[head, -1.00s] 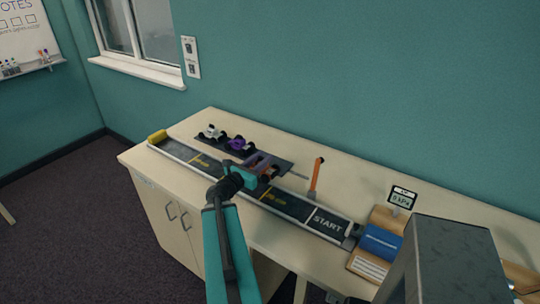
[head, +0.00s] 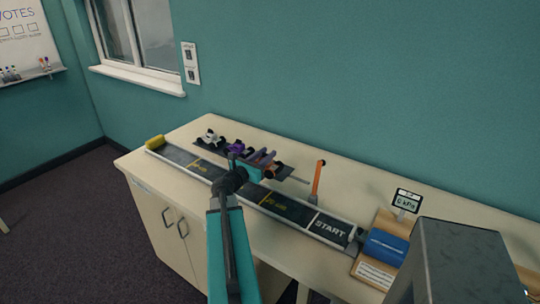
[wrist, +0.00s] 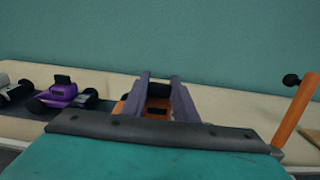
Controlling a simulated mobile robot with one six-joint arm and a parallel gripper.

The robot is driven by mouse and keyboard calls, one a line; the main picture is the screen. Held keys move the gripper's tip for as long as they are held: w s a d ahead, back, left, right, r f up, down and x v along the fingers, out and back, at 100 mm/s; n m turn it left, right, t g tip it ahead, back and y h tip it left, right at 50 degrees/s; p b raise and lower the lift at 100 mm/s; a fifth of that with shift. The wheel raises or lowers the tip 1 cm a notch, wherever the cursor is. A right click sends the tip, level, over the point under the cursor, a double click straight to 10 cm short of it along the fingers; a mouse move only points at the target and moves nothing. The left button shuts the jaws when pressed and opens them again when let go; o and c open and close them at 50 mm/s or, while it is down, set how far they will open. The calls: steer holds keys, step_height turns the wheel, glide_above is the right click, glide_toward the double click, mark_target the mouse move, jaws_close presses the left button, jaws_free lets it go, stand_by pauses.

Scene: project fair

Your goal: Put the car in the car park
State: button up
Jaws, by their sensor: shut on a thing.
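An orange car (head: 271,172) with dark wheels is between the two grey fingers of my gripper (head: 267,158), which is shut on it. In the wrist view, part of the orange car (wrist: 156,106) shows between the fingers (wrist: 160,98), its lower part hidden by my gripper body. The car park is a dark strip (head: 223,149) behind the track. A white car (head: 210,137) and a purple car (head: 238,148) stand on it at its left. The held car is at the strip's right part; I cannot tell whether it touches the surface.
The track (head: 290,210) with a START end runs along the table front. A yellow block (head: 155,142) is at its far left end. An orange post (head: 318,180) stands upright right of my gripper. A blue cylinder (head: 384,245) and a small display (head: 407,201) are farther right.

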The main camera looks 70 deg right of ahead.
steer(key=d+p, duration=0.2)
steer(key=d, duration=0.5)
steer(key=shift+w+d+f, duration=0.35)
steer(key=shift+d+f+p, duration=0.25)
steer(key=shift+f+p, duration=0.15)
steer(key=shift+f, duration=0.45)
steer(key=shift+d+f+p, duration=0.2)
steer(key=shift+f+p, duration=0.15)
steer(key=shift+f, duration=0.6)
